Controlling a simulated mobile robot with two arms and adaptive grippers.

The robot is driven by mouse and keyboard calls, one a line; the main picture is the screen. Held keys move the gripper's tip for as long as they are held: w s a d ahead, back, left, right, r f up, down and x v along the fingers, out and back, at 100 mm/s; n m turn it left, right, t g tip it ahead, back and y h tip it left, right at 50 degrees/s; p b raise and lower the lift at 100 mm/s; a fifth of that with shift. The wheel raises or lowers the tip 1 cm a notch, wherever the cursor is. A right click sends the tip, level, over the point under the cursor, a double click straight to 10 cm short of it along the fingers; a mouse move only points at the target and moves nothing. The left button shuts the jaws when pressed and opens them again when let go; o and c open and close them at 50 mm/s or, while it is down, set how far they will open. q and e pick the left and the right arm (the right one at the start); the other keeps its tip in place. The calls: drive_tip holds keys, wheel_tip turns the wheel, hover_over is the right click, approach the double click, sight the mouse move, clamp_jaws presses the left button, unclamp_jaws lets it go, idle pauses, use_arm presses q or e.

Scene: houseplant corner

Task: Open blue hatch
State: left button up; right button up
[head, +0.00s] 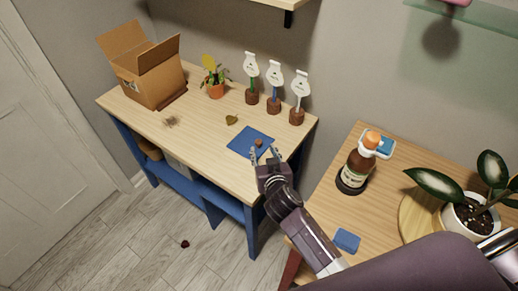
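The blue hatch (243,144) is a flat blue square in the top of the wooden table, near its right front corner. It looks flat and shut. A small brown knob-like thing (259,143) sits on its right part. My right gripper (265,154) reaches in from the lower right, over the hatch's right edge. Its two fingers are apart, with the fingertips close to the brown thing. I cannot tell whether they touch it. The gripper hides part of the hatch's right edge. My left gripper is not in view.
The wooden table (180,134) also bears an open cardboard box (150,80), a potted plant (215,82), three tagged stands (274,92) and a dry leaf (232,120). A second table (318,205) at right holds a brown bottle (355,167), a blue sponge (346,240) and a white-potted plant (470,218).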

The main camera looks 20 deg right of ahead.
sight(259, 144)
drive_tip(key=f, duration=0.1)
drive_tip(key=f+b, duration=0.1)
drive_tip(key=shift+w+f, duration=0.25)
drive_tip(key=shift+f, duration=0.05)
drive_tip(key=shift+x, duration=0.8)
drive_tip(key=x, duration=0.4)
drive_tip(key=shift+w+d+f, duration=0.1)
drive_tip(key=shift+w, duration=0.3)
drive_tip(key=shift+w+d+f, duration=0.1)
drive_tip(key=shift+w+f, duration=0.15)
drive_tip(key=shift+w, duration=0.35)
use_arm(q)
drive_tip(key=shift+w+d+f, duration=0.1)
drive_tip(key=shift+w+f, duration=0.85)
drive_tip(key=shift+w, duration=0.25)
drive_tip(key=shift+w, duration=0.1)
use_arm(e)
drive_tip(key=shift+c, duration=1)
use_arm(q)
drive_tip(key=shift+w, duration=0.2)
use_arm(e)
clamp_jaws()
